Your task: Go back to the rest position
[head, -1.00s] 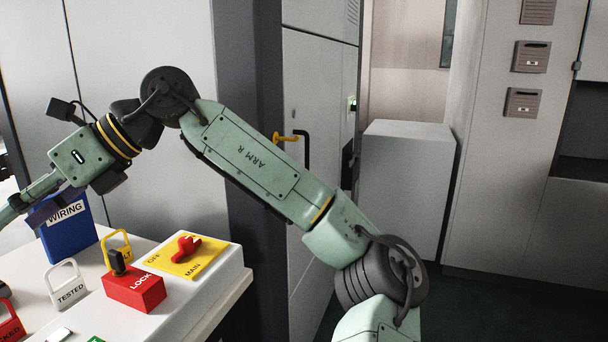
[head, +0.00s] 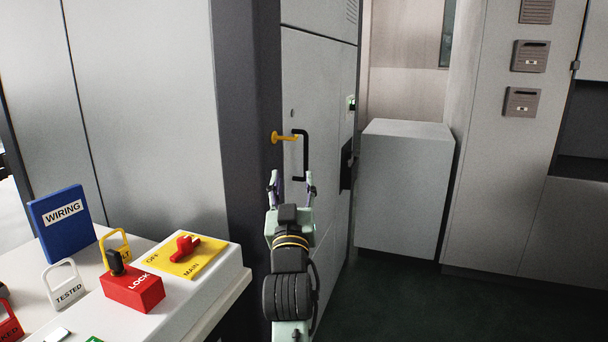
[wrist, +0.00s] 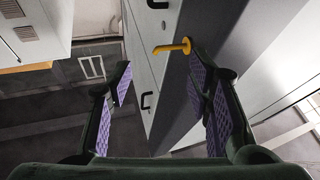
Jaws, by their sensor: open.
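My gripper (head: 292,188) is open and empty in the head view, raised in front of the tall grey cabinet (head: 312,80). Its fingers point away from me, and their tips show just below the cabinet's black handle (head: 304,155). In the wrist view my gripper (wrist: 165,85) shows two spread fingers with purple pads and nothing between them but the cabinet behind. A yellow peg (head: 285,137) sticks out beside the black handle; the yellow peg also shows in the wrist view (wrist: 172,48), near the right finger.
At the left, a white table (head: 205,310) holds a blue WIRING binder (head: 62,225), a red LOCK block (head: 133,288), a yellow switch panel (head: 182,258) with a red knob, and several padlocks. A grey box (head: 405,190) stands right of the cabinet. The floor (head: 420,300) at lower right is clear.

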